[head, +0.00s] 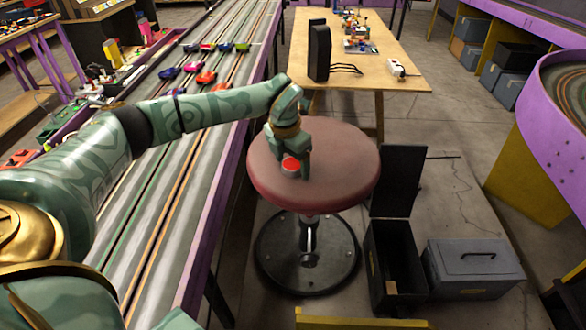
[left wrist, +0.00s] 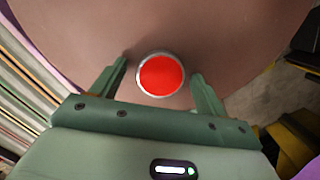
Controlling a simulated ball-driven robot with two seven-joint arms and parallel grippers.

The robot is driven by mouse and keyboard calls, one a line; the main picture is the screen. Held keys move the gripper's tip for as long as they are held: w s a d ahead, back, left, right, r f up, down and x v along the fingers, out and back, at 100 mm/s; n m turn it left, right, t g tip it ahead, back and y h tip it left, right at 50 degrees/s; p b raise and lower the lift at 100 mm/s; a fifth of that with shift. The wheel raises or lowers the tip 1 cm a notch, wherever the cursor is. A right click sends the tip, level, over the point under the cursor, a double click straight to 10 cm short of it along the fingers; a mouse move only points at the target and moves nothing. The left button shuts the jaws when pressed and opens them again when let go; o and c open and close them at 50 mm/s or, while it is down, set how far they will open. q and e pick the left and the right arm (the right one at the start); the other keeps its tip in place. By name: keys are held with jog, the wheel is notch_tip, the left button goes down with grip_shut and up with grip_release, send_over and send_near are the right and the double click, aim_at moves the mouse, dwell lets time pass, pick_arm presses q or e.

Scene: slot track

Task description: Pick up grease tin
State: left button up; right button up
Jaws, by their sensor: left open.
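The grease tin (head: 291,164) is a small round tin with a red top and a silver rim. It sits on the round reddish-brown stool seat (head: 340,160). In the left wrist view the tin (left wrist: 162,75) lies between and slightly beyond the tips of my left gripper (left wrist: 160,80). The two green fingers are spread apart, with a gap on each side of the tin. In the head view my left gripper (head: 291,160) points down over the seat and partly hides the tin. My right gripper is not in view.
The slot track (head: 165,180) runs along the left with several small cars on it. A wooden table (head: 385,50) with a black box stands behind the stool. An open black box (head: 395,262) and a grey closed box (head: 472,262) stand on the floor at the right.

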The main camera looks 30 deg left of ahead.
pick_arm(q)
jog(key=shift+r, duration=0.1)
jog(key=c, duration=1.1)
